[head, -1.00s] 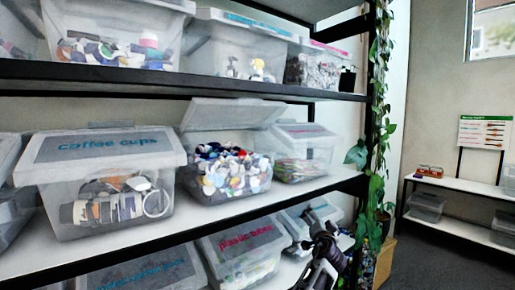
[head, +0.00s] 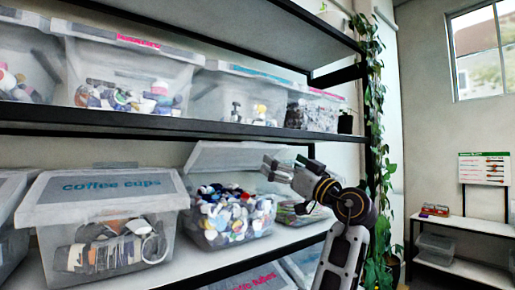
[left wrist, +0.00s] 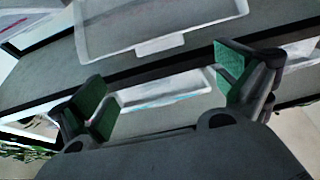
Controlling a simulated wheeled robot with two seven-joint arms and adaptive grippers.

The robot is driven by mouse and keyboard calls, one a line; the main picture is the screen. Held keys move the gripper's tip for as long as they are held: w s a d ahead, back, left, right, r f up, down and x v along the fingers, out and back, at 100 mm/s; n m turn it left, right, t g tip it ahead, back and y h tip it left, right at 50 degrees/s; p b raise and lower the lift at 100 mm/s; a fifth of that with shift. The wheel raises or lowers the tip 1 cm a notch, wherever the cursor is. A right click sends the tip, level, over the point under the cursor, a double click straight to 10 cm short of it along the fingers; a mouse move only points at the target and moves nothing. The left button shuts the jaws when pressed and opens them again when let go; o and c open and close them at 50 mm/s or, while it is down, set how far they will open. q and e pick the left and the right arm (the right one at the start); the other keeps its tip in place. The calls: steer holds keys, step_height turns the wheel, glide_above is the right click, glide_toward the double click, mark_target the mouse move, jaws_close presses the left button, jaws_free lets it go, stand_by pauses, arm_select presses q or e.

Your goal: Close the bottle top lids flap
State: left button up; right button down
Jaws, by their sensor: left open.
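The bottle top bin (head: 232,236) is a clear box full of colourful caps, standing on the middle shelf in the head view. Its grey translucent lid flap (head: 236,156) is raised and tilted up at the back. My left gripper (head: 271,168) is just in front of the flap's right part and above the caps, with its arm rising from the lower right. Contact with the flap cannot be told. In the left wrist view the gripper's green-padded fingers (left wrist: 162,84) are wide apart and empty. A translucent panel with a tab (left wrist: 150,28) lies beyond them. My right gripper is not in view.
A closed coffee cups bin (head: 103,190) stands left of the bottle top bin, and another bin (head: 297,212) is partly hidden behind my arm. The upper shelf edge (head: 150,129) runs close above the flap. A hanging plant (head: 375,150) is at the right.

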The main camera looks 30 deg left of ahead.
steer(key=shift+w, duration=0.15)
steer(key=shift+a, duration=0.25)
